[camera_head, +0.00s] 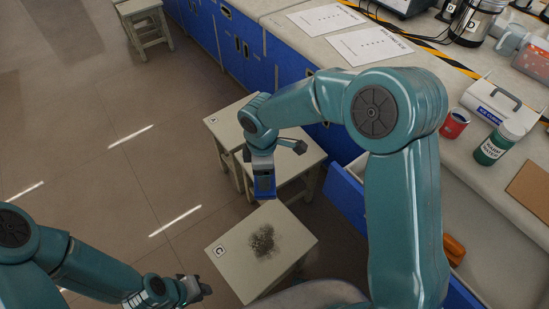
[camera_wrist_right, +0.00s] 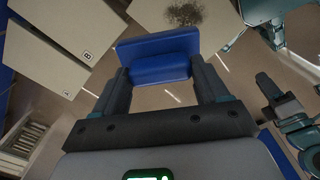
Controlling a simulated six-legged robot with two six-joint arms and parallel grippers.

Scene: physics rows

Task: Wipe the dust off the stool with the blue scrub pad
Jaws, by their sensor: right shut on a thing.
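The stool marked C (camera_head: 235,262) stands low in the middle of the head view, with a dark patch of dust (camera_head: 262,242) on its pale top. The dust also shows at the top of the right wrist view (camera_wrist_right: 185,12). My right gripper (camera_head: 264,176) is shut on the blue scrub pad (camera_head: 264,186) and holds it off the far side of stool C, apart from the dust. The pad sits across both fingers in the right wrist view (camera_wrist_right: 158,58). My left gripper (camera_head: 198,289) is at the lower left, beside stool C; its finger opening is unclear.
Stool A (camera_head: 222,124) and stool B (camera_head: 300,150) stand beyond stool C, partly behind my right arm. Blue cabinets (camera_head: 236,50) run along the right, with an open drawer (camera_head: 347,202) near stool C. The counter holds a red can (camera_head: 454,124) and a green jar (camera_head: 497,145).

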